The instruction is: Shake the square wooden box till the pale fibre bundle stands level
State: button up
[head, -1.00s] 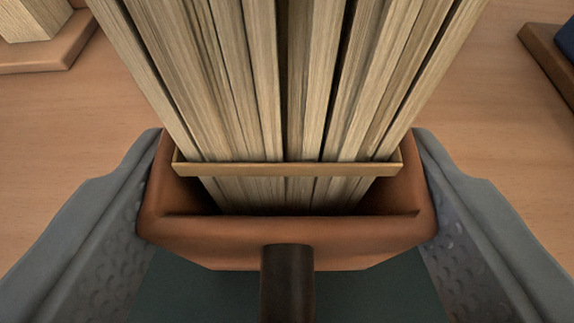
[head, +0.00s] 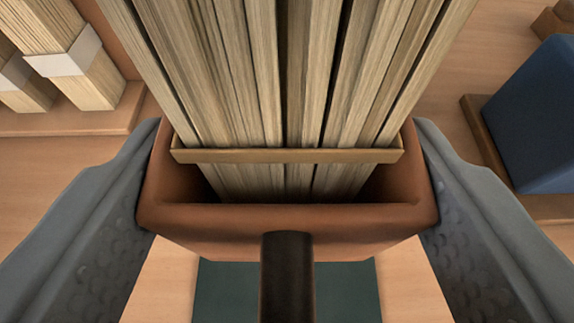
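The square wooden box (head: 200,218), reddish brown and open-topped, sits in the middle of the head view. My gripper (head: 287,180) has its grey, dimpled fingers pressed against the box's left and right sides, holding it above the table. The pale fibre bundle (head: 262,80) stands in the box as several flat strips, spreading toward the top of the picture. A thin tan band (head: 287,156) crosses its front near the box rim. The bundle's upper ends are out of view, so I cannot tell whether they are level. A dark rod (head: 287,275) shows before the box front.
A dark green mat (head: 340,290) lies on the wooden table (head: 160,285) below the box. At right, a dark blue block (head: 540,115) rests on a brown base (head: 485,140).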

jog(key=shift+r, duration=0.2)
jog(key=shift+f, duration=1.45)
jog(key=shift+r, duration=1.5)
dwell(0.4)
